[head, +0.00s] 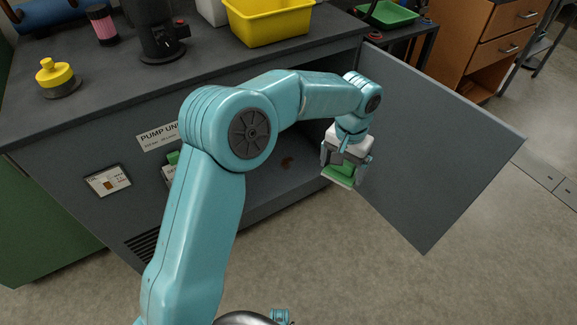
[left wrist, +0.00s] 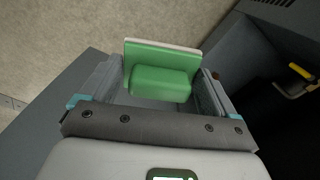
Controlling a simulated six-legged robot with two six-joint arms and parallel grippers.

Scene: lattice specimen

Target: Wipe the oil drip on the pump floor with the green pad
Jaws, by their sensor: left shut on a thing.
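The green pad (head: 341,174) has a block-shaped grip on a flat plate with a pale layer. My left gripper (head: 345,160) is shut on the pad's grip and holds it in front of the cabinet opening, beside the open door. In the left wrist view the pad (left wrist: 160,82) sits between the two fingers. My right gripper is not in view.
The open grey door (head: 440,145) stands out at the right. A counter (head: 110,100) above the opening carries a yellow bin (head: 268,22), a yellow-capped part (head: 55,75) and a dark machine (head: 160,40). A yellow-handled thing (left wrist: 300,80) shows inside the cabinet. The front floor is clear.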

